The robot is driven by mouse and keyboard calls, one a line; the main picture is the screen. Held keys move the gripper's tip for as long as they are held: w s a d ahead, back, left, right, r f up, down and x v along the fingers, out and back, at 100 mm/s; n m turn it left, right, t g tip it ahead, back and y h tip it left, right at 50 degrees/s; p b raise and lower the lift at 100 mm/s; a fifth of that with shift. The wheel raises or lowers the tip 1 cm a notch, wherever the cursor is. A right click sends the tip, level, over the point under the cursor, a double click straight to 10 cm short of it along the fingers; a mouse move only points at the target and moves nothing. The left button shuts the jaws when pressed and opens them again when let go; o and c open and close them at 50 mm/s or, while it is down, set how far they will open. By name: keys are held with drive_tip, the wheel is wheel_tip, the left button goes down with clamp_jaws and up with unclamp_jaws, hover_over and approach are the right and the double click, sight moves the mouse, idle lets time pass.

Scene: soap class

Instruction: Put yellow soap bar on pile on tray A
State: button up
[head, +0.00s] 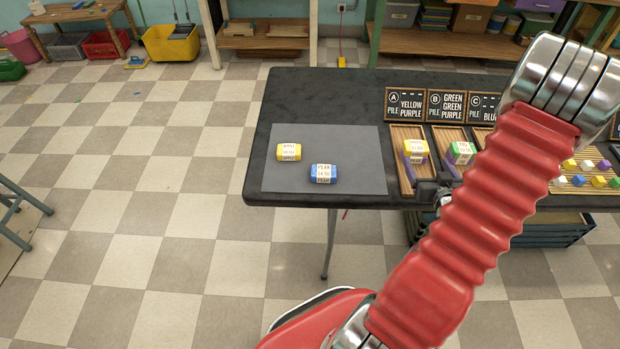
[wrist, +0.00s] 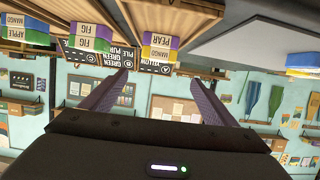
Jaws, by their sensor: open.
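A yellow soap bar (head: 289,152) with a white label lies on the grey mat (head: 350,145). Tray A (head: 402,180) is wooden and bears a pile with a yellow bar (head: 416,147) on a purple one. In the upside-down wrist view, that pile's yellow bar (wrist: 157,52) and purple bar (wrist: 158,22) appear beyond my gripper (wrist: 160,77), between its fingers. My gripper is open and empty. In the head view my gripper (head: 430,160) is at trays A and B, its purple fingers spread apart.
A blue soap bar (head: 323,173) lies near the yellow one on the mat. Tray B holds a pile with a green bar (head: 461,150). Signs (head: 405,105) stand behind the trays. The mat's right side is clear.

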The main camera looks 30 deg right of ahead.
drive_tip(key=w+a+r+n+g+y, duration=0.1)
drive_tip(key=w+a+r+n+g, duration=0.1)
drive_tip(key=w+a+r, duration=0.5)
drive_tip(key=w+a+r+n+g+y, duration=0.1)
drive_tip(key=w+a+r+g, duration=0.15)
drive_tip(key=a+r, duration=0.75)
drive_tip(key=s+a+r+n+y, duration=0.1)
drive_tip(key=s+a, duration=0.3)
drive_tip(key=a, duration=0.5)
drive_tip(key=s+a+r+n+g+y, duration=0.1)
drive_tip(key=s+a+r+y, duration=0.1)
drive_tip(key=s+a, duration=0.3)
drive_tip(key=s+a+r+n+g+y, duration=0.1)
drive_tip(key=s+a, duration=0.4)
drive_tip(key=a, duration=0.9)
wheel_tip(320, 180, up, 3)
drive_tip(key=shift+f+y, duration=0.1)
drive_tip(key=shift+y, duration=0.6)
